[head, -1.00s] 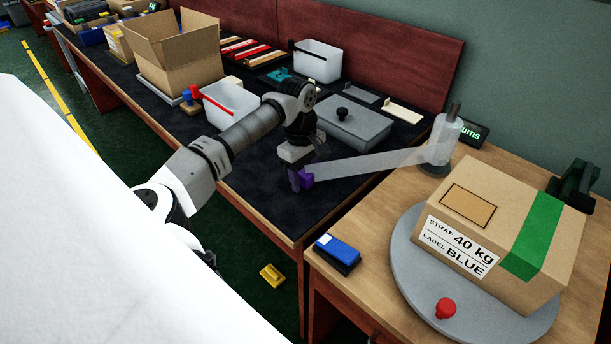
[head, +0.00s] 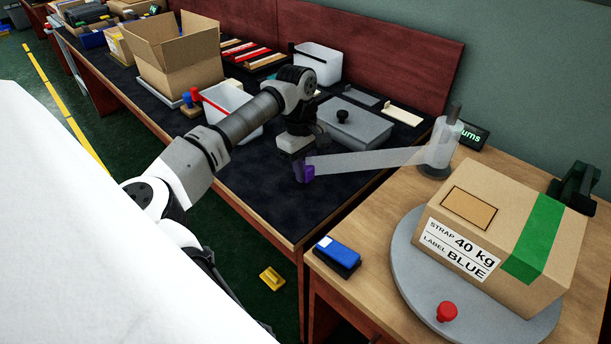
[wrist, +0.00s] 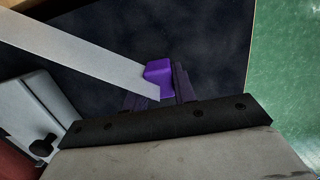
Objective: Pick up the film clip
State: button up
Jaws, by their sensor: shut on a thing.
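The purple film clip (head: 308,174) is at the free end of a translucent film strip (head: 370,161), over the dark mat near the front right of the long bench. The strip runs right to an upright film roll (head: 442,142) on the wooden table. My gripper (head: 299,172) points down at the clip. In the wrist view my gripper (wrist: 160,90) has its fingers on either side of the clip (wrist: 158,78) and is shut on it. The film (wrist: 75,45) runs from the clip to the upper left. Whether the clip touches the mat is hard to tell.
A grey lidded box (head: 352,127) stands close behind my gripper. A carton (head: 500,235) sits on a grey turntable (head: 410,275) at the right, with a blue block (head: 338,252) near the table's edge. The mat (head: 262,190) in front of my gripper is clear.

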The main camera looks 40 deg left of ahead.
aim_at(306, 166)
notch_tip(306, 166, up, 17)
jog(key=shift+b, duration=0.3)
jog(key=shift+d, duration=0.1)
